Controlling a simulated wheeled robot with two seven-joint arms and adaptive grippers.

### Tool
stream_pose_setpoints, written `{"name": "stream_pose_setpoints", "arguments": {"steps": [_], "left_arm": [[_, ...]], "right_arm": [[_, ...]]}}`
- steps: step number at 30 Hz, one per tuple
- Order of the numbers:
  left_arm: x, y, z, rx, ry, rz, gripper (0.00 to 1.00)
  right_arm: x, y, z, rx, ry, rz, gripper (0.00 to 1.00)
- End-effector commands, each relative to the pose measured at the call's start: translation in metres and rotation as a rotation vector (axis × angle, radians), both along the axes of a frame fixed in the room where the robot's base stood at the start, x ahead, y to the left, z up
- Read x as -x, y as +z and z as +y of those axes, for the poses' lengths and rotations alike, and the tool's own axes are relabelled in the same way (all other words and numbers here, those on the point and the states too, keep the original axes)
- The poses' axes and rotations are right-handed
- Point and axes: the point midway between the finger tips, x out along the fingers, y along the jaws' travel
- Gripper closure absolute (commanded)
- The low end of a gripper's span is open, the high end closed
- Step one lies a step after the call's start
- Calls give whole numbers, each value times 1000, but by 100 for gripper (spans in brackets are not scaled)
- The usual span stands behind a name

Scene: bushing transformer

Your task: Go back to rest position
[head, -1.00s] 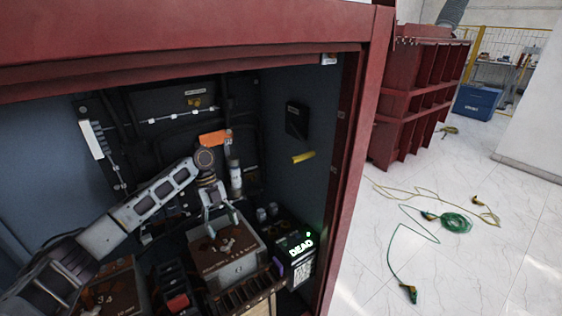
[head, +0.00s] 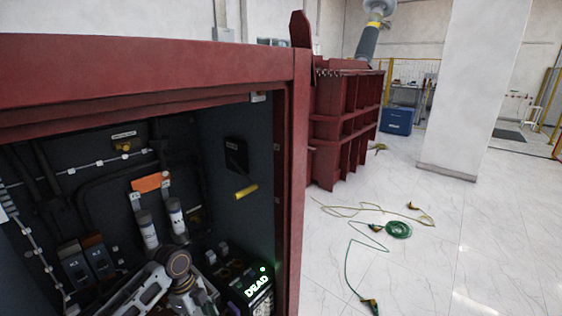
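My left arm (head: 145,290) comes in low from the left, inside the open red cabinet. My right gripper is not in view.
The red cabinet frame (head: 290,190) borders the opening at top and right. A box with a lit DEAD display (head: 257,284) stands right of my wrist. White-grey cylinders (head: 148,232) stand behind it.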

Motion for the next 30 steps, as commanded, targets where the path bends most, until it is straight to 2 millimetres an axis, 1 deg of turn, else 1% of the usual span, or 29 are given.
{"name": "stream_pose_setpoints", "arguments": {"steps": [1,6,15,24,30], "left_arm": [[7,-5,-8,-1,26,-2,36],[25,-18,-28,-11,144,-17,36],[54,-30,-55,-13,383,-43,36],[81,-32,-68,-4,658,-65,36],[99,-30,-68,1,859,-74,36]], "right_arm": [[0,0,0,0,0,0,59],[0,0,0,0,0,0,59],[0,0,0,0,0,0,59],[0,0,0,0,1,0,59],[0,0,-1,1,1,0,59]]}}
